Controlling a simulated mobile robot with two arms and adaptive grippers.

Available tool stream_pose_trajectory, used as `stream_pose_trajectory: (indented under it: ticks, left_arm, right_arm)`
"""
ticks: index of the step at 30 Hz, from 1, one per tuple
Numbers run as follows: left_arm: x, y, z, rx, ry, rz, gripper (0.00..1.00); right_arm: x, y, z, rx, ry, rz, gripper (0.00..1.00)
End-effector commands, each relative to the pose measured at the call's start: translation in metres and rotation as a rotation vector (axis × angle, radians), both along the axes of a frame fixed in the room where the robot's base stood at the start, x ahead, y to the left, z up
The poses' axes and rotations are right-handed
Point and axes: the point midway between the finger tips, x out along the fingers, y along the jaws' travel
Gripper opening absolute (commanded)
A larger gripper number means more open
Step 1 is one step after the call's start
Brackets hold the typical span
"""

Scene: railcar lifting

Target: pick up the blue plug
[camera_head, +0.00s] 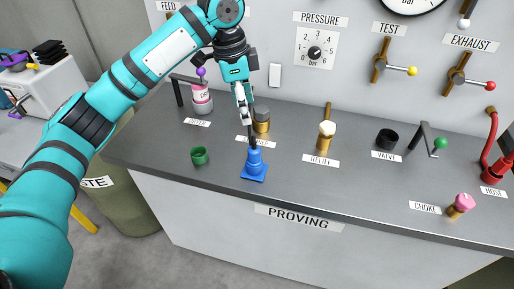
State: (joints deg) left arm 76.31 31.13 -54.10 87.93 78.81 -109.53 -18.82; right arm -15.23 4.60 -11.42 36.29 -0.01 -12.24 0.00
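The blue plug (254,168) stands upright on the grey bench top near its front edge, with a square base and a tapered upper part. My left gripper (252,143) points down from above, and its dark fingertips are at the top of the plug. The fingers show nearly edge-on, so I cannot tell whether they are apart or closed on the plug's tip. My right gripper is not in view.
A green cup-shaped piece (199,155) sits left of the plug. A brass fitting (261,120) stands close behind it, and the relief fitting (326,135) is to the right. The labelled bench (200,206) has bare room between plug and choke.

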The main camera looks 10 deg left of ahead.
Motion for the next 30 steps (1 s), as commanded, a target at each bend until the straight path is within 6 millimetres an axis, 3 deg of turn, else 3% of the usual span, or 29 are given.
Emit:
stream_pose_trajectory:
  ticks: [6, 9, 11, 15, 20, 30]
  left_arm:
    - [0.001, -0.007, -0.046, 0.001, 0.005, 0.0, 0.61]
    - [0.002, -0.01, -0.068, 0.001, 0.005, -0.001, 0.61]
    - [0.003, -0.012, -0.08, 0.001, 0.003, 0.0, 0.61]
    - [0.005, -0.015, -0.099, 0.0, 0.001, 0.0, 0.61]
    - [0.006, -0.016, -0.109, -0.001, 0.0, 0.0, 0.61]
    - [0.01, -0.026, -0.152, 0.0, 0.001, -0.001, 0.61]
  right_arm:
    - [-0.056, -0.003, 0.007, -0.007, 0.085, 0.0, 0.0]
    - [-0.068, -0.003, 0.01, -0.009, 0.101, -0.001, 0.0]
    - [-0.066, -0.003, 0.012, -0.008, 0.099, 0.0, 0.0]
    - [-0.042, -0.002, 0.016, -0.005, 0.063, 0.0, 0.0]
    - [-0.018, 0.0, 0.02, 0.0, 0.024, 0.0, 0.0]
    - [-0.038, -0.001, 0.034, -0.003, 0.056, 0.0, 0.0]
